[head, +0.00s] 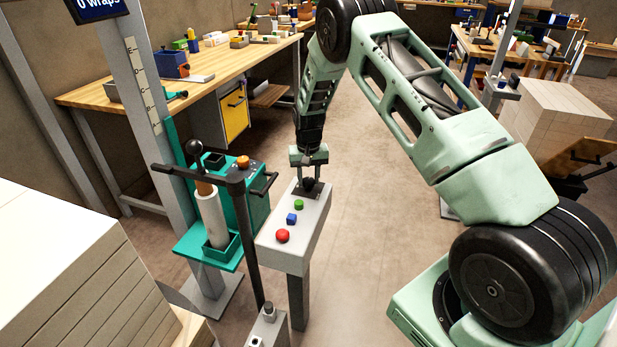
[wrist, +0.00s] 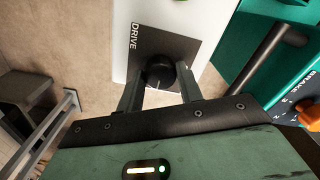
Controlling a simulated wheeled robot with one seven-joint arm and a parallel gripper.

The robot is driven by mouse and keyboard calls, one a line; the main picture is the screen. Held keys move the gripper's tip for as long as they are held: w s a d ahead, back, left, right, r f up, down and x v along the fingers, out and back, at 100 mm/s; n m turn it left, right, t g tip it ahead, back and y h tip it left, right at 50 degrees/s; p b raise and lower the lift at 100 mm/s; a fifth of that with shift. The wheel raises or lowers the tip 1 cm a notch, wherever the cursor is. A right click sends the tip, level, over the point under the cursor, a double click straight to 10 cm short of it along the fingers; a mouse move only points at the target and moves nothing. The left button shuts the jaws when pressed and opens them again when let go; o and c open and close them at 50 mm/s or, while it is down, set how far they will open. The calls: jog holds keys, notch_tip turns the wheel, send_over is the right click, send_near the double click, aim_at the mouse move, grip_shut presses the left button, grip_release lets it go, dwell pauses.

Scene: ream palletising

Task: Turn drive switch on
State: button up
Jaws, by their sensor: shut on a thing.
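The drive switch (wrist: 160,72) is a round black knob on a dark plate marked DRIVE. It sits at the far end of the white control box (head: 290,250) on its post. My gripper (wrist: 161,88) has its two fingers on either side of the knob, shut on it. A thin white line shows on the knob, pointing towards the gripper palm. In the head view my gripper (head: 308,170) reaches down onto the far end of the box and partly hides the switch (head: 309,185).
The teal wrapper unit (head: 190,245) with a film roll (head: 211,218) and dark handle stands left. A stack of reams (head: 70,270) is at lower left.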

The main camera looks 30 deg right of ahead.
aim_at(309, 180)
dwell(0.4)
jog(key=o, duration=1)
notch_tip(309, 180, up, 18)
jog(key=shift+f+b, duration=0.25)
jog(key=shift+b, duration=0.05)
jog(key=s+a+r+n+y+p, duration=0.1)
jog(key=s+a+r+n, duration=0.25)
jog(key=s+a, duration=0.55)
jog(key=s+a+r+n+p, duration=0.15)
jog(key=s+a+r, duration=0.4)
jog(key=a, duration=0.85)
jog(key=s+a+n+p, duration=0.1)
jog(key=s+a+n, duration=0.2)
jog(key=s, duration=0.9)
jog(key=s+a+n+p, duration=0.1)
jog(key=s+a+n, duration=0.2)
jog(key=s, duration=1)
jog(key=shift+r+n, duration=0.35)
jog(key=shift+n, duration=0.45)
